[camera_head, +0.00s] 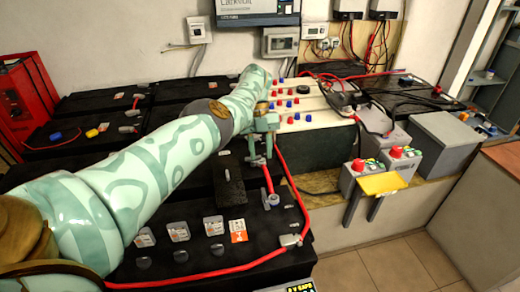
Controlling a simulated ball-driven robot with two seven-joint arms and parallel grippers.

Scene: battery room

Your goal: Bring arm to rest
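My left arm, pale green with darker patches, reaches from the lower left across the black batteries. Its teal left gripper (260,152) points down near the middle of the view, over the right end of the front black battery (195,262). Its two fingers look apart, with nothing clearly seen between them. A red cable (267,180) with a grey end stands just below and right of the fingers; I cannot tell whether they touch. My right gripper is not in view.
A battery with a cream top (315,112) and red and blue caps stands just beyond the gripper. A red cabinet (25,95) stands at the left. Tiled floor (385,265) is clear at lower right.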

